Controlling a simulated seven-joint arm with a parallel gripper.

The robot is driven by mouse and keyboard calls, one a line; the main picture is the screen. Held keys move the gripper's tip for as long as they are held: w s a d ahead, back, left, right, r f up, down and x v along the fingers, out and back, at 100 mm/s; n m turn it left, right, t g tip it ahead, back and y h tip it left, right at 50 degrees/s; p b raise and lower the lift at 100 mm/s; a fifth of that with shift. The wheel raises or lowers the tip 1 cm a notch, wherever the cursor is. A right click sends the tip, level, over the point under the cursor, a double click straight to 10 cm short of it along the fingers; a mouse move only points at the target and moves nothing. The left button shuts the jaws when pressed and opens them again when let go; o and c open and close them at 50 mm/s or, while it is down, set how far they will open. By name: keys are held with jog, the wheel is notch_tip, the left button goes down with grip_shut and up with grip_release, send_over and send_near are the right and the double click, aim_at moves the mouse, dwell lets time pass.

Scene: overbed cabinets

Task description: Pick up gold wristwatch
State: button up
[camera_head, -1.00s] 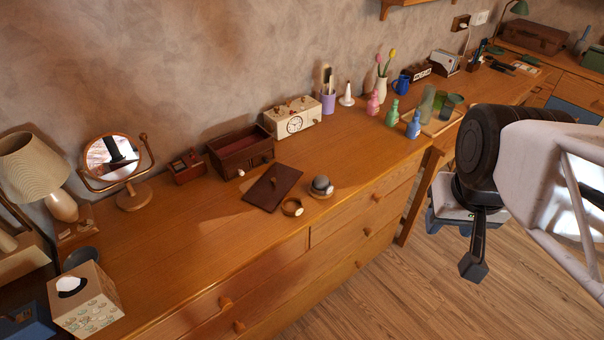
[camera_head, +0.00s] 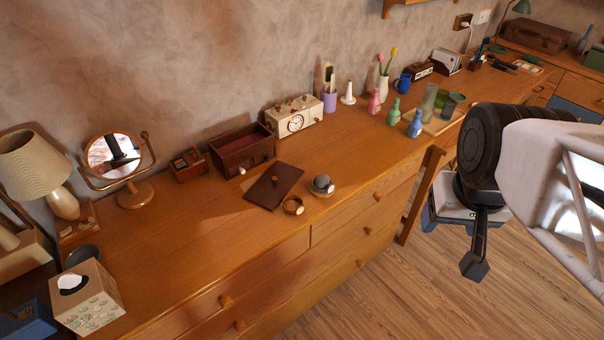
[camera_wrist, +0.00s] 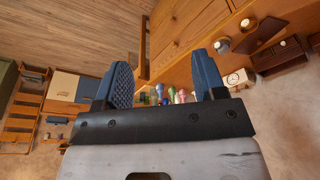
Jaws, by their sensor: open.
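A gold-brown wristwatch (camera_head: 293,205) with a pale face lies on the wooden dresser near its front edge. It appears small near the top right of the wrist view (camera_wrist: 248,22). Just right of it, a grey rounded thing with a pale disc (camera_head: 323,184) rests on a small wooden base; I cannot tell whether it is another watch. My gripper (camera_head: 474,262) hangs over the floor in front of the dresser, well to the right of the wristwatch. In the wrist view my gripper (camera_wrist: 160,62) is open, with nothing between its blue fingers.
A dark flat panel (camera_head: 273,187) lies behind the wristwatch. An open dark box (camera_head: 242,150), a cream clock (camera_head: 293,118) and a mirror (camera_head: 118,165) stand along the wall. Small coloured vases (camera_head: 394,112) stand right. A tissue box (camera_head: 88,297) is front left. Dresser surface left of the panel is clear.

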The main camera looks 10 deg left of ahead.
dwell(0.3)
jog(key=w+a+f+m+t+y, duration=0.1)
jog(key=w+a+f+m+y, duration=0.45)
jog(key=a, duration=0.35)
jog(key=w+a+f+m+y, duration=0.5)
jog(key=w+a+m, duration=0.1)
jog(key=a, duration=0.3)
jog(key=w+a+f+m+t, duration=0.35)
jog(key=w+f+m, duration=0.25)
jog(key=f+m, duration=0.25)
jog(key=m+t+h, duration=0.1)
jog(key=m+t, duration=0.2)
jog(key=m, duration=0.4)
send_near(301, 208)
jog(key=w+a, duration=0.1)
jog(key=shift+w+a+f, duration=0.1)
jog(key=shift+w+f, duration=0.15)
jog(key=shift+f, duration=0.05)
jog(key=shift+a, duration=0.1)
jog(key=shift+x, duration=1.2)
jog(key=shift+w+a+f, duration=0.1)
jog(key=shift+f, duration=0.05)
